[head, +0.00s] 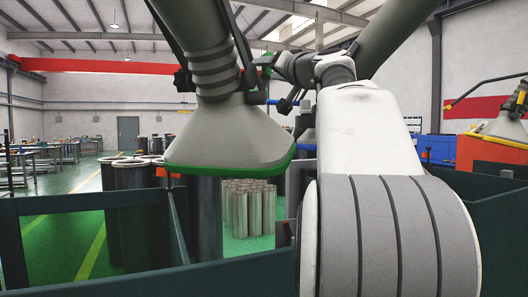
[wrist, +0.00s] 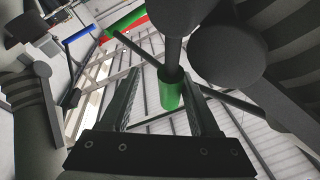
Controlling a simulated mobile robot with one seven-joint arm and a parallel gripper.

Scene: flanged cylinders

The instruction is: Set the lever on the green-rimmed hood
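The green-rimmed hood (head: 230,140) is a grey flared hood hanging from a ribbed duct, left of centre in the head view. A small green grip (head: 264,60) shows beside its duct. My gripper (wrist: 163,82) is open in the wrist view. A green cylindrical grip (wrist: 171,91) on a dark rod appears between its fingers, closer to the right one, with a gap at the left. I cannot tell whether it is within their reach in depth. In the head view my gripper is small and partly hidden beside the duct.
A blue-ended bar (head: 286,102) sticks out beside the hood. Another green bar (wrist: 126,19) and a blue one (wrist: 78,34) show in the wrist view. Dark drums (head: 135,185) and several pale cylinders (head: 248,207) stand below. A dark low wall (head: 90,200) crosses in front.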

